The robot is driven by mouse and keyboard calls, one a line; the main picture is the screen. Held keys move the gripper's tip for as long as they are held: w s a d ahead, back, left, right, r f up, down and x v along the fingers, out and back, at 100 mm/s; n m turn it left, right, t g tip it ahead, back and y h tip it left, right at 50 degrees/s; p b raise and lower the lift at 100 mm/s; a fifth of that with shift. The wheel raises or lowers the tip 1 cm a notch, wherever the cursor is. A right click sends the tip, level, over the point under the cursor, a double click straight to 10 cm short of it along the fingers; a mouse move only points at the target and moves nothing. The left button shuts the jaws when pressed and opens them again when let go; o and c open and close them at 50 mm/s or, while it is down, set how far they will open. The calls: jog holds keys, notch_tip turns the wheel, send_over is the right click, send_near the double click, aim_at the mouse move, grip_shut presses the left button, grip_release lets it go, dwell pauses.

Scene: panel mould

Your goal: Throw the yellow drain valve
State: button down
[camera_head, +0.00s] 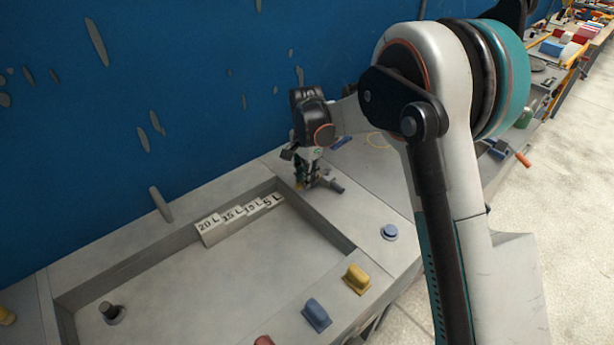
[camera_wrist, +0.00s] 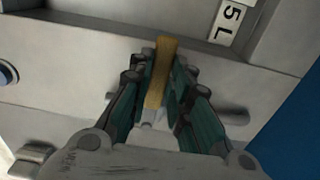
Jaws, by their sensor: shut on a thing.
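The yellow drain valve shows in the wrist view as a narrow yellow-brown lever (camera_wrist: 163,70) standing between my fingers. My gripper (camera_wrist: 160,82) is shut on it, with a dark jointed finger pressed to each side. In the head view my gripper (camera_head: 306,180) points down at the far right corner of the basin, and only a sliver of yellow shows at its fingertips. The base of the valve is mostly hidden by the fingers.
The grey mould basin (camera_head: 335,236) has a stepped gauge (camera_head: 240,217) marked in litres. A grey peg (camera_head: 334,186) is close beside my gripper. A blue wall (camera_head: 200,90) stands behind.

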jog(key=c, duration=1.5)
grip_release()
notch_tip(320, 180, up, 12)
